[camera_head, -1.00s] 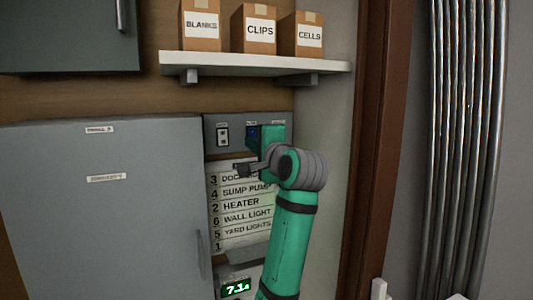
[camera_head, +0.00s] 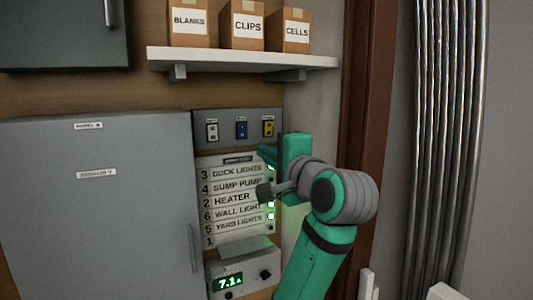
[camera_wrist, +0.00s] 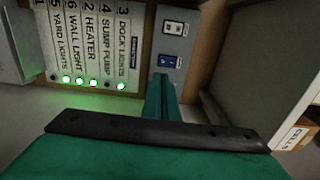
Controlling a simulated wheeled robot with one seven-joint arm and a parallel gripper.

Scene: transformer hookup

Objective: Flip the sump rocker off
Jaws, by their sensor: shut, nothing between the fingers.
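A grey switch panel holds a white rocker (camera_head: 212,131), a blue rocker (camera_head: 241,129) and a yellow rocker (camera_head: 268,128). Their small labels are unreadable, so I cannot tell which is the sump one. The white (camera_wrist: 173,28) and blue (camera_wrist: 168,61) rockers show in the wrist view; the yellow one is hidden there. The label card (camera_head: 228,187) below lists "SUMP PUMP" as 4. In the wrist view the lamp beside that line (camera_wrist: 107,85) looks dark. My gripper (camera_head: 267,153) is shut and empty, below and right of the rockers, its tips (camera_wrist: 162,78) apart from the blue one.
A large grey cabinet (camera_head: 100,210) stands left of the panel. A shelf (camera_head: 240,58) with several boxes is above. A meter box (camera_head: 242,276) reading 7.1 is below. A brown door frame (camera_head: 368,120) and grey pipes (camera_head: 447,130) are at right.

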